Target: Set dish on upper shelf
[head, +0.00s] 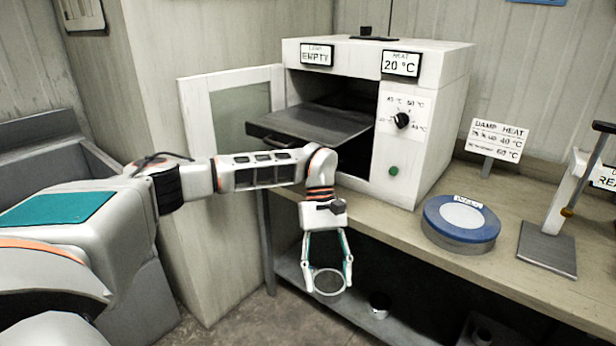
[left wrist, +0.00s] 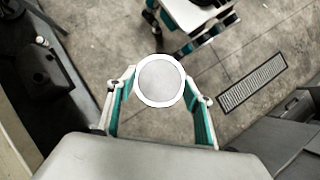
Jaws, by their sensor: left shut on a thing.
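My left gripper (head: 328,283) is shut on a round, shallow, pale dish (head: 329,283), with one finger on each side of it. It hangs in front of the bench edge, below the bench top. In the left wrist view the dish (left wrist: 160,81) shows a white rim and a grey inside, held between the fingertips (left wrist: 160,88). The white oven (head: 428,135) stands on the bench with its door (head: 232,108) swung open to the left. A dark flat shelf (head: 322,122) juts out of its opening. The inside below that shelf is dark.
A blue round device (head: 461,222) and a stand with a metal base (head: 546,249) are on the bench (head: 400,222) right of the oven. A sign (head: 497,139) stands behind them.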

